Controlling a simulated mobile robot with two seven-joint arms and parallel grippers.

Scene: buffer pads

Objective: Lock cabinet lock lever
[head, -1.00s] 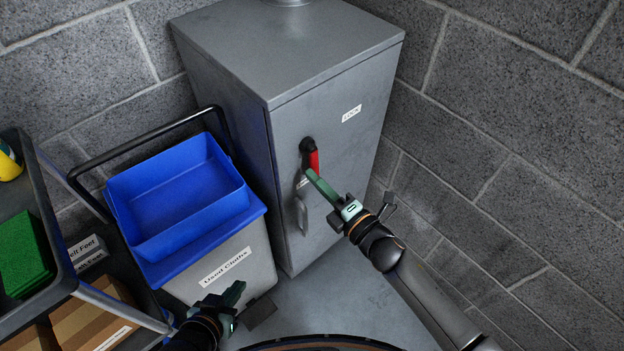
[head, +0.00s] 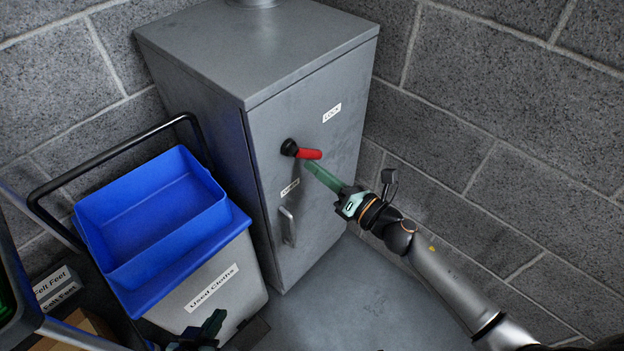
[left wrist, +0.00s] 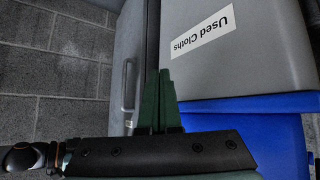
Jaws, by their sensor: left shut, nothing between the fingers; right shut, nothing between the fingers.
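The grey cabinet (head: 262,60) stands in the corner with a lock lever (head: 308,154) on its door. The lever has a black pivot and a red grip, which points right, close to horizontal. A "LOCK" label (head: 332,113) is above and right of it; another label (head: 290,188) is below, too small to read surely. My right gripper (head: 310,168) is shut, its green fingertips just below the red grip; I cannot tell whether they touch. My left gripper (head: 214,322) is shut and empty at the bottom edge, and also shows in the left wrist view (left wrist: 160,75).
A grey bin labelled "Used Cloths" (head: 208,290) with a blue tray top (head: 160,215) stands left of the cabinet. A dark cart (head: 15,300) is at the far left. The door has a vertical handle (head: 288,226).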

